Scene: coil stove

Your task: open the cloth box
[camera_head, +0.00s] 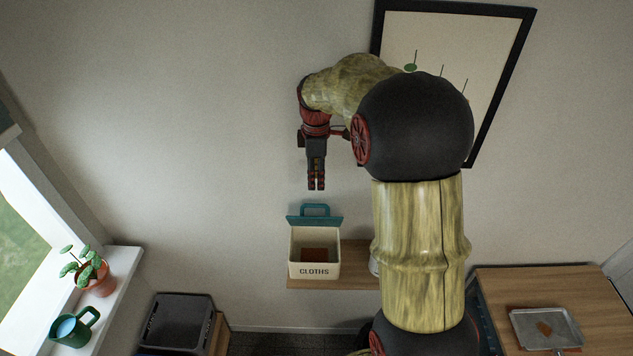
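The cloth box (314,269) is cream with the label CLOTHS on its front. It stands on a wooden shelf against the wall. Its teal lid (315,221) is raised at the back, with a teal handle at its top. The inside shows, with something orange-brown (314,254) in it. My gripper (316,187) hangs above the box, pointing down, apart from the lid and handle. Its two fingers are close together with nothing visible between them.
The wooden shelf (355,254) runs right behind my arm, where a pale object is mostly hidden. A dark bin (178,322) stands at lower left. A tray (546,329) lies on the right counter.

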